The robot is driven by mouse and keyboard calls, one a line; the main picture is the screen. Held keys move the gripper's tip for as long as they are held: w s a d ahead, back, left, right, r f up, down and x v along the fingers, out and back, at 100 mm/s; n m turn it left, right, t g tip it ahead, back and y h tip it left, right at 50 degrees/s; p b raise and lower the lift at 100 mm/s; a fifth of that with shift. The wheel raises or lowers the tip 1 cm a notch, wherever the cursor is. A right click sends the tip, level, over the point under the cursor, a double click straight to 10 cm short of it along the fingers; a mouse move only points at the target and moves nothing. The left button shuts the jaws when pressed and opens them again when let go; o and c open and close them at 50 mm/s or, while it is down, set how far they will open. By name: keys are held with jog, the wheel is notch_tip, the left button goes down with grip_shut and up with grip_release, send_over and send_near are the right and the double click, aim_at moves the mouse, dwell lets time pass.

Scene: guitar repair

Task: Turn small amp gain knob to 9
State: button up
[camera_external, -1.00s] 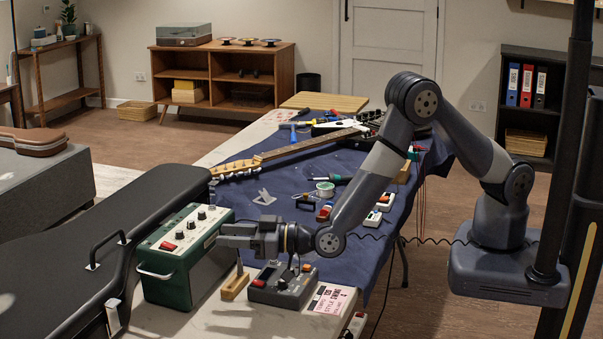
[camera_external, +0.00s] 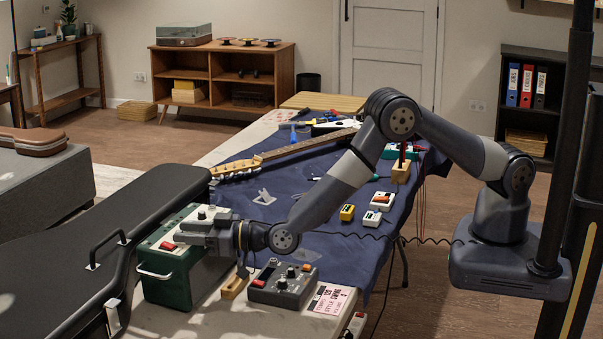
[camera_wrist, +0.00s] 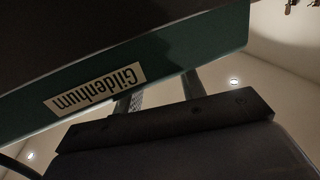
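The small amp (camera_external: 168,290) is a green box with a pale top panel, standing at the table's near left end beside the black case. A knob (camera_external: 202,214) shows at the panel's far end, and a red switch (camera_external: 168,246) near its front. My gripper (camera_external: 182,234) reaches level over the panel from the right, hiding some knobs. In the wrist view the amp's green side with an upside-down "Gildenhum" label (camera_wrist: 95,90) fills the upper part. My two fingers (camera_wrist: 158,94) stand apart, and their tips are hidden behind the amp's edge. I cannot tell whether a knob is between them.
A grey pedal (camera_external: 283,287) with knobs and a wooden block (camera_external: 235,285) sit right of the amp. A pink card (camera_external: 327,299) lies farther right. A guitar neck (camera_external: 290,147) and small pedals lie on the blue cloth. The black case (camera_external: 60,250) borders the amp's left.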

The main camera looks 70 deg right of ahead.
grip_shut()
jog(key=shift+a+m+h, duration=0.1)
jog(key=shift+m+h, duration=0.2)
jog(key=shift+h, duration=0.1)
jog(key=m+h+b, duration=0.1)
jog(key=m+h, duration=0.1)
jog(key=h, duration=0.1)
jog(key=a+m+h+b, duration=0.1)
jog(key=h, duration=0.2)
jog(key=shift+f+m, duration=0.1)
jog(key=shift+m, duration=0.3)
jog(key=shift+a+m+h+b, duration=0.1)
jog(key=shift+m+h+b, duration=0.75)
jog(key=shift+h, duration=0.65)
jog(key=shift+m+g+h, duration=0.3)
jog(key=shift+m+h, duration=0.25)
jog(key=shift+h, duration=0.05)
jog(key=shift+a+m+h+b, duration=0.1)
jog(key=shift+m+h+b, duration=0.2)
jog(key=shift+h+b, duration=0.2)
